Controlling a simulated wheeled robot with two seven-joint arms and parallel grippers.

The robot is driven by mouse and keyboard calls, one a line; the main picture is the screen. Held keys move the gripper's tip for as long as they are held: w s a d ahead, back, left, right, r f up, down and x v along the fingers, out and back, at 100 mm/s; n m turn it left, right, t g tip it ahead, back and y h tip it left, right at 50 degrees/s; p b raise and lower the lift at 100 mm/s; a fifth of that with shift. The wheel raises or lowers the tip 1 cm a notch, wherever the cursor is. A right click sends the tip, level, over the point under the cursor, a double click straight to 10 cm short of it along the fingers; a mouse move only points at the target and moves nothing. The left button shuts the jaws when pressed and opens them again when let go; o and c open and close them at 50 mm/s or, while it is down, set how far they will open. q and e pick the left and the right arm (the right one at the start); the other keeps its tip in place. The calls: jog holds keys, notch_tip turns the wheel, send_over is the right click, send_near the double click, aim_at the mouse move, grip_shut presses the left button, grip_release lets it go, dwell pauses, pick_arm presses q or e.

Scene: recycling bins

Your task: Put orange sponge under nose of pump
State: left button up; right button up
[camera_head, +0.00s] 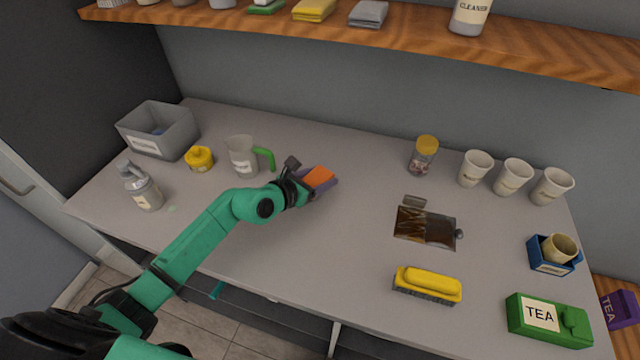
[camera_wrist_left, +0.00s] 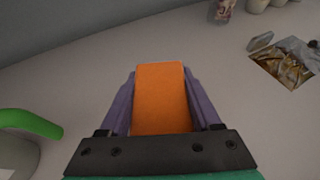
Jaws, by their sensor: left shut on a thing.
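An orange sponge (camera_head: 318,177) is held between the purple fingers of my left gripper (camera_head: 322,184), above or at the middle of the counter; I cannot tell if it touches the surface. The left wrist view shows the sponge (camera_wrist_left: 162,98) gripped between both fingers (camera_wrist_left: 162,105). A grey pump bottle (camera_head: 141,187) stands upright at the counter's left end, to the left of the gripper. A small pale green spot (camera_head: 171,209) lies on the counter beside it. My right gripper does not show.
A measuring jug (camera_head: 242,156) with a green handle stands just left of the gripper. A yellow tub (camera_head: 199,158) and a grey bin (camera_head: 158,131) are behind the pump. A yellow brush (camera_head: 428,284), jar (camera_head: 424,156) and cups (camera_head: 474,168) are on the right.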

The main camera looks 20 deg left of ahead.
pick_arm(q)
notch_tip(320, 180, up, 15)
jog(key=b, duration=0.2)
jog(key=n+y, duration=0.2)
jog(key=y, duration=0.1)
send_over(285, 252)
jog(key=w+d, duration=0.6)
jog(key=w, duration=0.1)
jog(key=shift+t, duration=0.4)
notch_tip(285, 252, down, 14)
jog(key=shift+a+r, duration=0.15)
jog(key=shift+r, duration=0.05)
jog(key=s+a+f+n+y, duration=0.1)
jog(key=s+a, duration=0.1)
jog(key=s+a+f+n+y, duration=0.1)
jog(key=s+a+f, duration=0.1)
jog(key=s, duration=0.1)
jog(key=s+a+f+n+y, duration=0.1)
jog(key=s+a, duration=0.1)
jog(key=shift+s+f+t, duration=0.15)
jog(key=shift+f+t, duration=0.05)
jog(key=shift+t, duration=0.1)
jog(key=shift+d, duration=0.1)
